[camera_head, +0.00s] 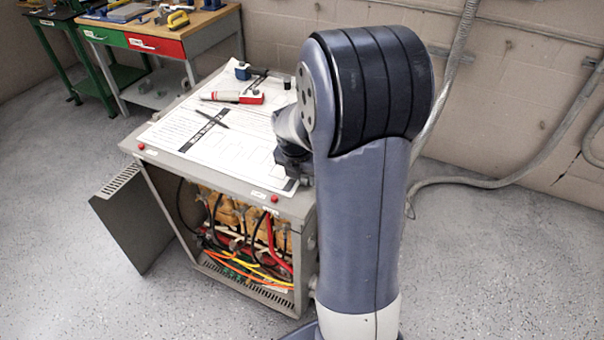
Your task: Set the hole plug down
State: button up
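My gripper (292,162) shows as a dark shape over the right side of the transformer cabinet's top, mostly covered by my own arm. Its fingers are too small and dark to tell whether they are open or shut, or whether anything is between them. I cannot make out the hole plug for certain. A small black piece (287,83) stands on the cabinet top near the back right edge, and I cannot tell what it is. The grey transformer cabinet (205,178) has paper sheets (185,130) spread on its top.
A red and white tool (232,97), a blue item (243,71) and a thin dark pointed tool (212,119) lie on the sheets. A workbench (160,40) stands behind. Conduits run along the right wall.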

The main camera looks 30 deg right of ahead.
jog(key=shift+o, duration=0.9)
jog(key=shift+r, duration=0.3)
jog(key=v, duration=1.1)
jog(key=shift+s+a+r+p, duration=0.15)
jog(key=shift+r+p, duration=0.2)
jog(key=shift+p, duration=0.05)
